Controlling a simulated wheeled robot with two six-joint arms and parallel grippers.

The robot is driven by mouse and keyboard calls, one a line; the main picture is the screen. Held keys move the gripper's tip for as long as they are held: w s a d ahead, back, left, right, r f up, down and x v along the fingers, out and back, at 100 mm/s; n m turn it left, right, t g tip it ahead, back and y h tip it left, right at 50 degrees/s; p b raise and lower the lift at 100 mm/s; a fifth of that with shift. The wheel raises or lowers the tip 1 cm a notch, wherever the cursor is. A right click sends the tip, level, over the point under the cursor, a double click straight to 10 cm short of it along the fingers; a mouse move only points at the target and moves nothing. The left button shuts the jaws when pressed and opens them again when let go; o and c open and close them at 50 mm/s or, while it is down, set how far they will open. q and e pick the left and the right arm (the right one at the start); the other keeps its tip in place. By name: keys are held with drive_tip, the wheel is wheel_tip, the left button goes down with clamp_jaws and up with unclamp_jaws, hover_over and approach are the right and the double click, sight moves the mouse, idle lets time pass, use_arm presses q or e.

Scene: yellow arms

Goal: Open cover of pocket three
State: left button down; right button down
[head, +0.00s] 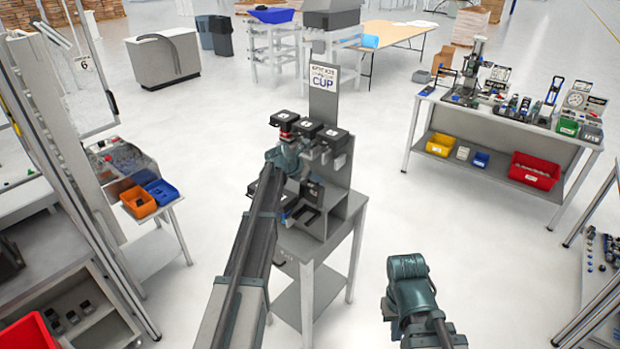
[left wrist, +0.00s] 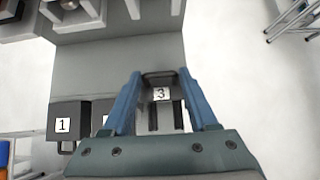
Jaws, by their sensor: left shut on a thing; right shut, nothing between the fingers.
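The pocket station is a grey stand (head: 345,205) with a CUP sign, in the middle of the head view. In the left wrist view, a pocket block labelled 1 (left wrist: 67,124) is at left. The cover labelled 3 (left wrist: 161,94) sits between my left gripper's blue fingers. My left gripper (left wrist: 160,78) is shut on the dark handle of that cover. In the head view my left arm hides the contact. Whether the cover has lifted I cannot tell. My right gripper (head: 408,290) is apart from the station, over the floor at lower right, shut and empty.
Black blocks (head: 308,129) top the station close around my left wrist. A side table with orange (head: 137,202) and blue bins is at left. A workbench (head: 490,120) with tools and bins stands at right. Floor between the station and the bench is clear.

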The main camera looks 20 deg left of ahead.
use_arm(q)
drive_tip(key=shift+w+d+r, duration=0.1)
drive_tip(key=shift+w, duration=0.05)
drive_tip(key=shift+c, duration=1.7)
unclamp_jaws()
drive_tip(key=shift+s, duration=0.2)
drive_tip(key=p+v, duration=0.8)
drive_tip(key=v, duration=0.4)
